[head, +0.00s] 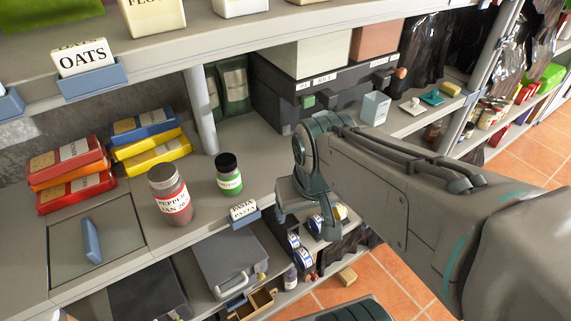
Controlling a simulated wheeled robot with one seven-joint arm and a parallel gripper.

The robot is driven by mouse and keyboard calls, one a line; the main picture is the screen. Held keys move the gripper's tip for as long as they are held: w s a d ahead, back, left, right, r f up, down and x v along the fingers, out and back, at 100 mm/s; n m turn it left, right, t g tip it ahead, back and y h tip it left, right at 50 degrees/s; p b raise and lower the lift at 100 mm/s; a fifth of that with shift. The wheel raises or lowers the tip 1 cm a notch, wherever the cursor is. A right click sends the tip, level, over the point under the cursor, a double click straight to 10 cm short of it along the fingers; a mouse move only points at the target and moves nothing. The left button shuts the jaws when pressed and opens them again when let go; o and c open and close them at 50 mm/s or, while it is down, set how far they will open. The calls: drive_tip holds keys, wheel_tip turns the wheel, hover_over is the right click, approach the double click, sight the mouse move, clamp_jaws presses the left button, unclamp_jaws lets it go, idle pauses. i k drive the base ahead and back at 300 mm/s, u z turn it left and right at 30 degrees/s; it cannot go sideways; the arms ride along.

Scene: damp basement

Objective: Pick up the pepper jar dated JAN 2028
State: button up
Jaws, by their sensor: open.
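A red-brown pepper jar (170,195) with a grey lid stands upright on the middle shelf, left of centre. Its label reads "PEPPER" and "JAN 20"; the last digits are turned out of sight. A smaller green jar (229,175) with a black lid stands to its right, its label too small to read. My gripper (305,212) is open and empty, right of both jars and apart from them, near the shelf's front edge. My arm reaches in from the right.
A grey post (202,110) rises behind the jars. Red and orange packets (72,170) and yellow and blue packets (150,140) lie stacked at left, near a blue block (91,240). A "PASTA" tag (244,212) sits on the front edge. A dark cabinet (330,95) stands behind my gripper.

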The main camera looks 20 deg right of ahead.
sight(168, 187)
drive_tip(key=z, duration=2.6)
drive_tip(key=k, duration=1.55)
drive_tip(key=u, duration=2.5)
